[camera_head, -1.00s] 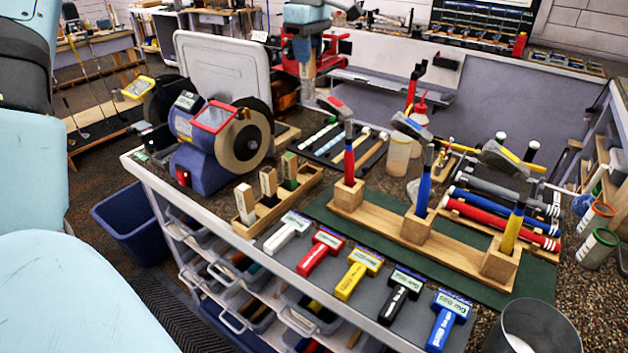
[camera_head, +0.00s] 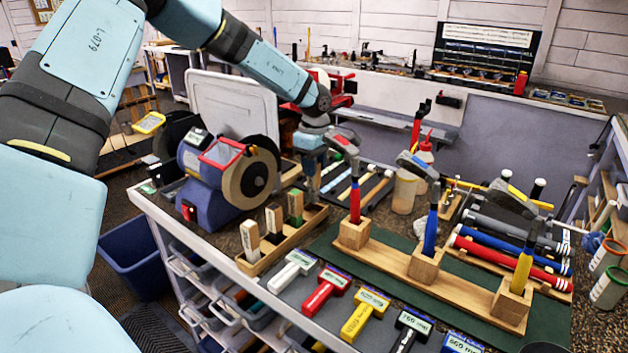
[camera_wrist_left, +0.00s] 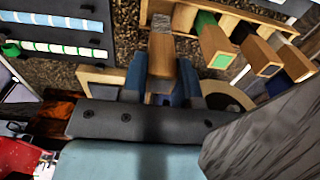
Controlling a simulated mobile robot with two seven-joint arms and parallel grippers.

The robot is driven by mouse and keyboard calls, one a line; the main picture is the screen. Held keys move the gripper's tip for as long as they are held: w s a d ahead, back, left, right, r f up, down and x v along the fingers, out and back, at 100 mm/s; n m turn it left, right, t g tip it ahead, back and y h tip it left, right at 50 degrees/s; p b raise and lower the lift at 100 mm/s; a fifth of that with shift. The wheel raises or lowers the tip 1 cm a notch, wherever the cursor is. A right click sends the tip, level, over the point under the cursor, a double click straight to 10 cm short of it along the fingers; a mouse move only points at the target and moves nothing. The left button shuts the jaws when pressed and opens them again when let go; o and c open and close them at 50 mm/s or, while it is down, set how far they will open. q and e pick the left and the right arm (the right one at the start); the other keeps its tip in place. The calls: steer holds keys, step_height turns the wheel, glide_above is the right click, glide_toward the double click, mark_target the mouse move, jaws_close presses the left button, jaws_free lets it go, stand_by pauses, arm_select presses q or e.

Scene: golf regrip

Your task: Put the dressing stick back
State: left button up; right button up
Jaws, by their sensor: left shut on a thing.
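My left gripper (camera_head: 311,150) points down behind the far end of the wooden rack (camera_head: 318,214). In the left wrist view, its blue fingers (camera_wrist_left: 162,85) are shut on a wooden dressing stick (camera_wrist_left: 161,54) with a grey end. The held stick is beside the green-marked block in the rack (camera_wrist_left: 234,10); I cannot tell whether it touches the rack. The rack holds three upright blocks: one green-marked (camera_head: 295,206), one dark-marked (camera_head: 274,219) and one pale-topped (camera_head: 250,240). My right gripper is out of view.
A bench grinder (camera_head: 215,172) stands left of the rack. A tray of striped sticks (camera_head: 370,190) lies behind the rack.

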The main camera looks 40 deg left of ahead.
mark_target(314, 181)
arm_select(q)
steer(key=shift+f, duration=2.25)
steer(key=shift+f+b, duration=0.2)
steer(key=shift+b, duration=0.15)
steer(key=o, duration=0.9)
steer(key=shift+r, duration=0.1)
steer(key=shift+r, duration=0.1)
steer(key=shift+r+p, duration=0.2)
steer(key=shift+p, duration=0.35)
step_height(314, 181, up, 12)
steer(key=shift+f+b, duration=0.1)
steer(key=shift+b, duration=0.2)
